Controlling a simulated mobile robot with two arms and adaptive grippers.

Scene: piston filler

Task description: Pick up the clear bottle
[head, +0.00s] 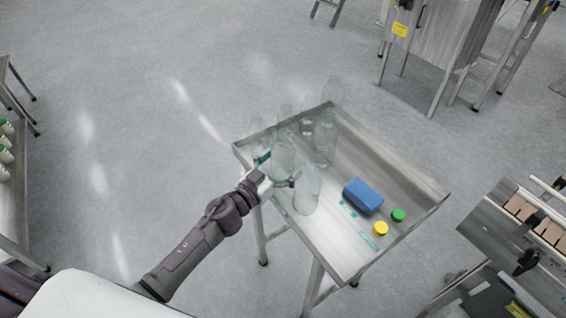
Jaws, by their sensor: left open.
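Several clear bottles stand in a group on the left half of a steel tray table (403,165). One clear bottle (307,190) stands at the near side of the group, and another clear bottle (324,140) stands farther back. My left gripper (278,172) is at the table's left edge among the nearest bottles. It is open, with its fingers beside a clear bottle (283,152). The see-through bottles overlap, so I cannot tell whether the fingers touch one or go around it. My right gripper is not in view.
A blue block (362,196), a green cap (398,214) and a yellow cap (380,228) lie on the table's right half. A steel machine (525,235) stands at the lower right. A shelf with green-capped bottles (5,150) is at the far left. The floor between is clear.

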